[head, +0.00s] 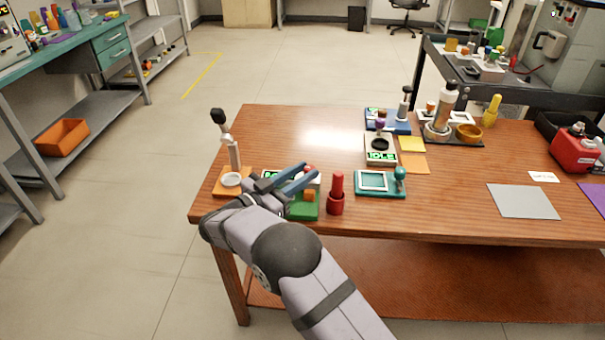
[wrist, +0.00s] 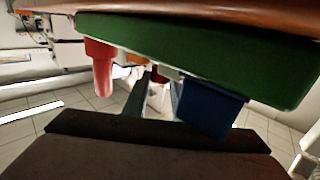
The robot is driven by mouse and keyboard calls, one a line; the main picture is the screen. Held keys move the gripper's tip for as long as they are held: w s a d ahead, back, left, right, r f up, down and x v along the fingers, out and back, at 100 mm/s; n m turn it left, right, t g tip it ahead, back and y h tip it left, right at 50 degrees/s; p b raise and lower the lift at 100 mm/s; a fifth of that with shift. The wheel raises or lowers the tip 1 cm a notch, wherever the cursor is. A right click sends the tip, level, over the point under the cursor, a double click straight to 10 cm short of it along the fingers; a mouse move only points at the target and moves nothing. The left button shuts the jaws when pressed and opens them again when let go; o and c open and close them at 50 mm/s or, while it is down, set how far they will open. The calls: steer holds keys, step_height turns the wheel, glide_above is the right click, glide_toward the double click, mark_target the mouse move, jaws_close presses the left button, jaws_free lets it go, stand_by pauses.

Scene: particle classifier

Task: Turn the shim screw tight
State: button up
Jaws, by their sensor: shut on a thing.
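A green device (head: 304,211) stands at the table's front left, with an orange block on it and a small lit display partly hidden behind my arm. My gripper (head: 311,173) reaches over it, its two blue fingers lying low and pointing right. A small red knob (head: 309,167) shows at the fingertips and appears to be the shim screw; the fingers are shut on it. The wrist view is upside down. There the green base (wrist: 200,60) fills the top, and a small red part (wrist: 160,73) shows between the fingers (wrist: 165,95). The screw's thread and seating are hidden.
A red cylinder (head: 337,196) stands close right of the green device, then a teal frame device (head: 381,195). An orange stand (head: 231,187) with a tall post is close on the left. A grey box reading IDLE (head: 380,158) sits behind. The back-left tabletop is clear.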

steer(key=o, duration=1)
steer(key=shift+o, duration=0.2)
steer(key=shift+s+a, duration=0.1)
steer(key=shift+v, duration=3.6)
